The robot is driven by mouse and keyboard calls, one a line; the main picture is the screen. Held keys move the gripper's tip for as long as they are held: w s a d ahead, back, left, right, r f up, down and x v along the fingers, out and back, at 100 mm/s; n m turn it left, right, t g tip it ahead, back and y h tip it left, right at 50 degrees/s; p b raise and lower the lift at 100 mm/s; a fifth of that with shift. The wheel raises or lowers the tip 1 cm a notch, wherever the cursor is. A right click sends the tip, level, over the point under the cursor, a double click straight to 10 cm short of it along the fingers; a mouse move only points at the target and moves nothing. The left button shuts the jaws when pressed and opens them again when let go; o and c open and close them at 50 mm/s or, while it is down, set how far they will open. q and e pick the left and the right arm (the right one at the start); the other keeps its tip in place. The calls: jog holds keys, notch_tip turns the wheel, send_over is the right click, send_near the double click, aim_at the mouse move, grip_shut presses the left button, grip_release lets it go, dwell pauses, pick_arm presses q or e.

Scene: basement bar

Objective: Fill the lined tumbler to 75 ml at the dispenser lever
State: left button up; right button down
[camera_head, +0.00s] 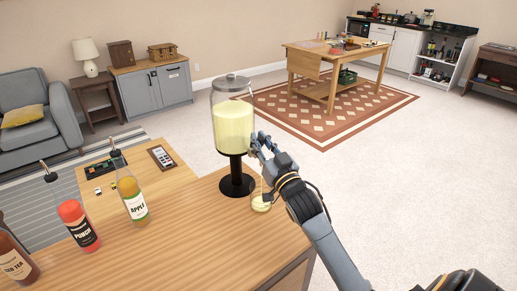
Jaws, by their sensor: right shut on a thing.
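The drink dispenser (233,125) is a clear jar of pale yellow liquid with a grey lid, on a black stand on the wooden counter. My right gripper (262,144) is at the lower right side of the jar, shut at the height of the lever. The lever itself is hidden behind its fingers. The lined tumbler (261,204) stands on the counter below my gripper, to the right of the stand's foot. Pale yellow liquid shows at its bottom; its lines are too small to read. My left gripper is out of view.
The wooden counter (190,245) also holds an apple bottle (133,202), a red-capped punch bottle (80,228) and an iced tea bottle (17,262) on the left. The counter's right edge is close to the tumbler.

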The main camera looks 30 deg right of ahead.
jog(key=shift+f, duration=0.2)
jog(key=c, duration=1.3)
grip_release()
jog(key=shift+s, duration=0.1)
jog(key=shift+o, duration=0.5)
jog(key=shift+s+r, duration=0.1)
jog(key=shift+r, duration=0.05)
jog(key=v, duration=1.2)
